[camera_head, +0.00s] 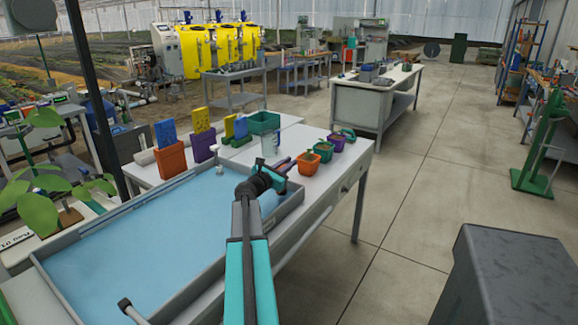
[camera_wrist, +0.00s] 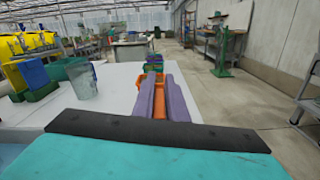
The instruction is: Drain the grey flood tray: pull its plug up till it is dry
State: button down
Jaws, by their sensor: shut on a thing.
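The grey flood tray (camera_head: 48,284) stands on the left, with pale blue water spread over its floor. A small white upright piece (camera_head: 219,170) stands at its far end and may be the plug; I cannot tell for sure. My gripper (camera_head: 288,160) reaches past the tray's far right corner, over the white bench. Its purple fingers (camera_wrist: 164,76) lie at an orange pot (camera_head: 308,164), which also shows in the wrist view (camera_wrist: 141,98). Orange shows between the fingers, and they appear shut on this pot. The grip itself is partly hidden.
Beside the orange pot are a green pot (camera_head: 324,150) and a purple pot (camera_head: 336,143). A clear beaker (camera_wrist: 85,82) stands left of the fingers. Orange and purple holders with upright packets line the bench's back. Open floor lies to the right.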

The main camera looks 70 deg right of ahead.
jog(key=shift+r, duration=0.3)
jog(key=c, duration=1.8)
grip_release()
jog(key=shift+a+f, duration=0.1)
jog(key=shift+a, duration=0.05)
jog(key=shift+w+a, duration=0.1)
jog(key=shift+a, duration=0.1)
jog(key=b+v, duration=0.1)
jog(key=v, duration=1.2)
